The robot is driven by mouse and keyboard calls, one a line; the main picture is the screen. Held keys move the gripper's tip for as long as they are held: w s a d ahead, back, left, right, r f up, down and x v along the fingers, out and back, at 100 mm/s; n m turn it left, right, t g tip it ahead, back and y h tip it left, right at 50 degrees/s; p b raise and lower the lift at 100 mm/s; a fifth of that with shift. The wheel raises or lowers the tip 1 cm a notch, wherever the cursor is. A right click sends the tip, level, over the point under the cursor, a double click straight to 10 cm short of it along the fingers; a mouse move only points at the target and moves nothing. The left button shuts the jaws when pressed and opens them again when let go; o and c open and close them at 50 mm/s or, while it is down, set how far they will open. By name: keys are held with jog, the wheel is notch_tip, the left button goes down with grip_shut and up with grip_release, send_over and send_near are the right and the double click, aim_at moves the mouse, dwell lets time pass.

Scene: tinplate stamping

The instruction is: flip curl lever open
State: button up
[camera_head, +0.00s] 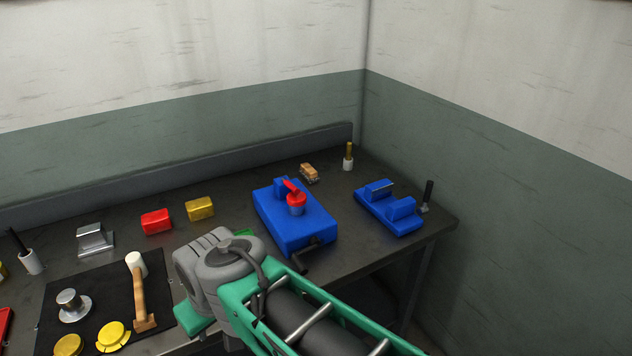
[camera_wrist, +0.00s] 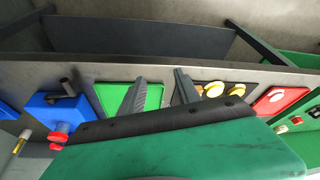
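A blue block-shaped machine (camera_head: 276,220) stands on the dark bench in the head view. A red lever (camera_head: 292,188) with a round red hub sits on top, leaning up to the left. A black crank handle (camera_head: 304,260) sticks out at its front. In the wrist view the machine (camera_wrist: 45,108) is at the left with its black handle (camera_wrist: 66,86) and red parts (camera_wrist: 60,130). My gripper (camera_wrist: 160,76) has its two dark fingers apart with nothing between them. It is beside the machine, over a green panel (camera_wrist: 112,95). My arm hides the gripper in the head view.
A second blue fixture (camera_head: 400,222) stands at the right, near the bench edge. A wooden brush (camera_head: 309,173), red block (camera_head: 156,221) and yellow block (camera_head: 199,208) are behind. A black mat (camera_head: 95,292) at left holds a mallet (camera_head: 138,288) and yellow discs (camera_head: 112,336).

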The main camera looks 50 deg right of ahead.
jog(key=w+d+t, duration=0.2)
jog(key=w+d, duration=0.5)
jog(key=w, duration=0.3)
jog(key=m+t+h+b, duration=0.2)
jog(key=t+h, duration=0.2)
jog(key=t, duration=0.3)
send_near(293, 186)
jog(key=shift+w+d+f, duration=0.1)
jog(key=shift+w+f, duration=0.8)
jog(key=shift+w, duration=0.25)
jog(key=shift+w+d+h, duration=0.15)
jog(key=shift+d+h, duration=0.15)
jog(key=p+x, duration=0.2)
jog(key=x, duration=0.5)
jog(key=shift+w, duration=0.15)
jog(key=shift+c, duration=0.4)
jog(key=shift+a, duration=0.1)
grip_shut()
